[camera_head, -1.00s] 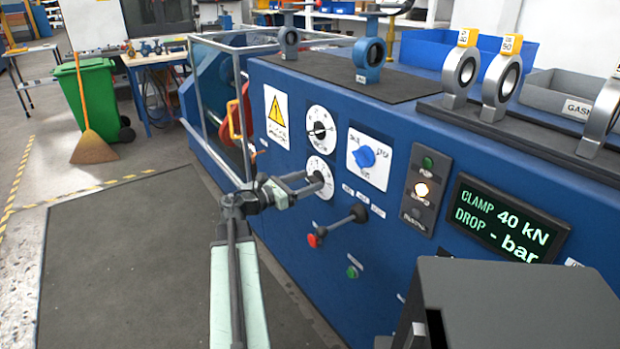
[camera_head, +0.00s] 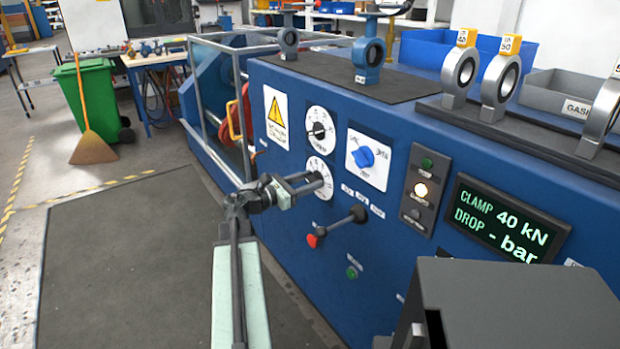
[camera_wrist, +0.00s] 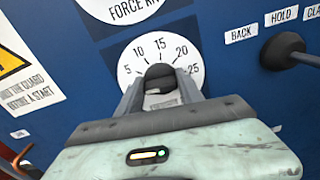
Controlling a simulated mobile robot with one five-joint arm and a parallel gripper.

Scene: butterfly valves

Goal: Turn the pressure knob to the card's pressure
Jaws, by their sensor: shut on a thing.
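The pressure knob is a dark knob (camera_wrist: 161,77) on a white round dial (camera_wrist: 152,48) marked 5, 10, 15, 20, 25 in the wrist view. My gripper (camera_wrist: 161,88) is shut on it, with one finger on each side. In the head view my gripper (camera_head: 312,182) reaches the lower white dial (camera_head: 321,170) on the blue panel. The fingers hide part of the dial, and I cannot read the knob's pointer. No pressure card can be made out in these frames.
Above is a second dial (camera_head: 320,128), labelled force in the wrist view. To the right are a blue selector (camera_head: 364,157), a black lever (camera_head: 357,214) and a display (camera_head: 507,219) reading clamp 40 kN, drop - bar. Open floor lies left.

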